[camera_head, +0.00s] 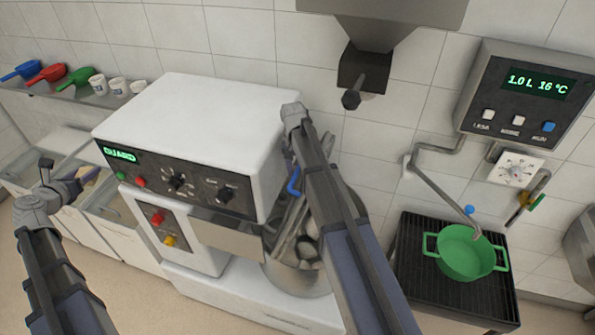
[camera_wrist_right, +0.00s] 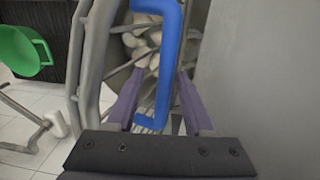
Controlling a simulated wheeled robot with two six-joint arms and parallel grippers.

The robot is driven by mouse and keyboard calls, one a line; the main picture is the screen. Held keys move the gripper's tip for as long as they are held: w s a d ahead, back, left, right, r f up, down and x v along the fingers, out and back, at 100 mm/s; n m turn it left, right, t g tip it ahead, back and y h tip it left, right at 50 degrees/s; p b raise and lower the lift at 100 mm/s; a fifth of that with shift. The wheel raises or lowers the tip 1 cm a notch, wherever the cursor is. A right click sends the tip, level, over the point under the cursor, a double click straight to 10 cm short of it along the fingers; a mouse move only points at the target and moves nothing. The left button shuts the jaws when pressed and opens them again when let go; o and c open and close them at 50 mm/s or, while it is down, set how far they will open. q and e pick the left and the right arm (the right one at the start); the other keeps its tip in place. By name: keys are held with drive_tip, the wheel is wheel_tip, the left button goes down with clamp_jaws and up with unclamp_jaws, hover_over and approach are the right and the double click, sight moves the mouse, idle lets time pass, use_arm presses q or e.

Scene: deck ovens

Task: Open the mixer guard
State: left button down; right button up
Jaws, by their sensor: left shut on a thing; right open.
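The mixer (camera_head: 200,115) is a white machine with a dark control panel and a green "GUARD" display. Its grey guard (camera_head: 283,235) stands around the bowl and is partly hidden by my right arm. The guard's blue handle (camera_head: 294,181) shows beside that arm. In the right wrist view, the handle (camera_wrist_right: 168,60) runs upright between the open fingers of my right gripper (camera_wrist_right: 161,74), with grey guard bars (camera_wrist_right: 95,60) behind and to the left. My left gripper (camera_head: 74,183) is at the far left over the bins, shut on a small tan thing, mostly hidden.
A green pot (camera_head: 465,257) stands on a black grate (camera_head: 425,285) at the right, under a tap pipe. A water meter panel (camera_head: 525,95) is above it. A hopper spout (camera_head: 365,70) hangs above the mixer's right side. Scoops and cups line a shelf (camera_head: 70,92).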

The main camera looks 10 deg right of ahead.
wheel_tip(320, 180, up, 11)
drive_tip(key=p, duration=1)
drive_tip(key=shift+w+a+r+p, duration=0.2)
drive_tip(key=shift+a+p, duration=0.15)
drive_tip(key=s+n+t, duration=0.1)
drive_tip(key=s+n, duration=0.5)
drive_tip(key=s, duration=1.6)
drive_tip(key=s+a+f+n+b, duration=0.2)
drive_tip(key=a+f+b, duration=0.3)
drive_tip(key=f+b, duration=0.7)
drive_tip(key=s+a+f+n+b, duration=0.2)
drive_tip(key=a+f+b, duration=0.4)
drive_tip(key=f+b, duration=0.6)
drive_tip(key=shift+s+a+g+h, duration=0.3)
drive_tip(key=shift+s+g, duration=0.1)
drive_tip(key=shift+s, duration=0.5)
